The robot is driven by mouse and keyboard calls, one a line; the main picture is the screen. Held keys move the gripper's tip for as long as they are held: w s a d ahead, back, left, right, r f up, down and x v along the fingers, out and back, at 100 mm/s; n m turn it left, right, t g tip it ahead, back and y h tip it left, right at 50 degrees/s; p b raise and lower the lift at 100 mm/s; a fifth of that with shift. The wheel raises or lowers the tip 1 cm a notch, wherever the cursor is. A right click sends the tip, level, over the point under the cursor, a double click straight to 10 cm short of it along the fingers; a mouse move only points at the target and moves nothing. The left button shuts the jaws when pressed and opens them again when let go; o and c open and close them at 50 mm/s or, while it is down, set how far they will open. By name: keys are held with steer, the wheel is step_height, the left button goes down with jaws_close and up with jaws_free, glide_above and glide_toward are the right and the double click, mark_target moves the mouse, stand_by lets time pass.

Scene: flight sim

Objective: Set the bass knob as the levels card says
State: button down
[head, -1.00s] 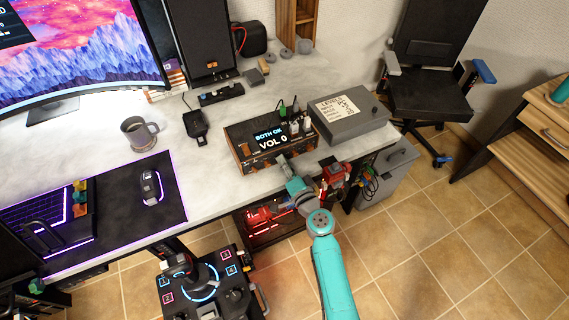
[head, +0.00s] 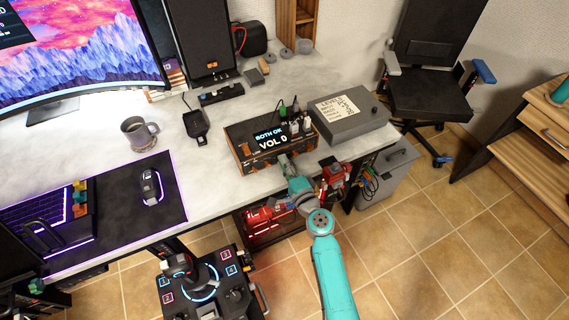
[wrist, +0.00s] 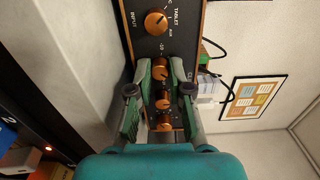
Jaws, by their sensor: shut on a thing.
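The amplifier-like box (head: 243,153) with a dark front and wooden sides stands near the desk's front edge; its display reads "BOTH OK" and "VOL 0". In the wrist view its panel carries a column of orange knobs. The one marked INPUT (wrist: 157,22) is clear of my gripper. My gripper (wrist: 161,67) is shut on the knob beside it (wrist: 161,69); that knob's label is mostly hidden by my fingers. Further knobs (wrist: 163,103) show between the fingers. The levels card (head: 338,108) lies on a grey case; its lines are too small to read.
The grey case (head: 362,122) stands right of the box. Small plugs and cables (head: 294,112) rise behind the box. A mug (head: 138,131) and a mouse (head: 150,186) are further left. Red equipment (head: 270,214) sits below the desk edge.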

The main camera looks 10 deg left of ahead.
steer(key=c, duration=1.1)
jaws_free()
steer(key=n, duration=0.7)
steer(key=shift+n, duration=0.3)
steer(key=shift+s+d+f+h, duration=0.9)
steer(key=shift+s+d, duration=1.75)
steer(key=shift+s, duration=1.6)
steer(key=shift+s+d+f+h, duration=0.95)
steer(key=shift+s+d, duration=1.7)
steer(key=shift+s, duration=1.55)
steer(key=shift+s+d+f+h, duration=0.9)
steer(key=shift+s+d, duration=1.75)
steer(key=shift+s, duration=1.6)
